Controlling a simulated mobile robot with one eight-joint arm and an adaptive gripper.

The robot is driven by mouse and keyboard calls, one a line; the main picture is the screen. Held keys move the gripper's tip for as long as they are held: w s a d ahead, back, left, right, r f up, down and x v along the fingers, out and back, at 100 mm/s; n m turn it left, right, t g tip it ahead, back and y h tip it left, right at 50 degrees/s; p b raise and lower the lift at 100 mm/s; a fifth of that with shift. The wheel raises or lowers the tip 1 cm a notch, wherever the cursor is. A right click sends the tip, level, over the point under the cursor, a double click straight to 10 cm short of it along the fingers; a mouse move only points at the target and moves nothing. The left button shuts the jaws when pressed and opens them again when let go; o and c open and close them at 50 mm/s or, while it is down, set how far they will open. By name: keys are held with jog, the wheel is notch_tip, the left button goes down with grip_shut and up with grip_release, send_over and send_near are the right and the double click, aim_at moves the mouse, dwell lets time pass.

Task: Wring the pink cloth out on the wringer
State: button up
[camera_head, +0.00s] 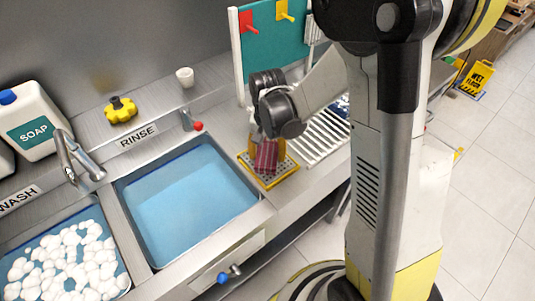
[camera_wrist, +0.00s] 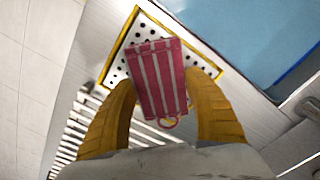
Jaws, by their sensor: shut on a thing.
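The pink cloth (camera_wrist: 158,78), with white stripes and a small loop at one end, is between the yellow fingers of my gripper (camera_wrist: 163,88). My gripper is shut on it. In the head view the cloth (camera_head: 266,157) hangs below my gripper (camera_head: 267,145), over a perforated plate with a yellow rim (camera_head: 288,175), apparently the wringer. The plate also shows behind the cloth in the wrist view (camera_wrist: 118,70). The cloth hides the middle of the plate. I cannot tell whether the cloth touches it.
The rinse basin (camera_head: 190,190) with blue water lies left of the plate. The wash basin (camera_head: 65,262) with foam is farther left. A white slatted rack (camera_head: 322,138) stands right of the plate, and a teal board (camera_head: 262,48) behind. A faucet (camera_head: 80,160) juts over the wash basin.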

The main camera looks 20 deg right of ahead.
dwell(0.5)
jog(key=shift+r+p, duration=2.45)
jog(key=shift+r, duration=1.1)
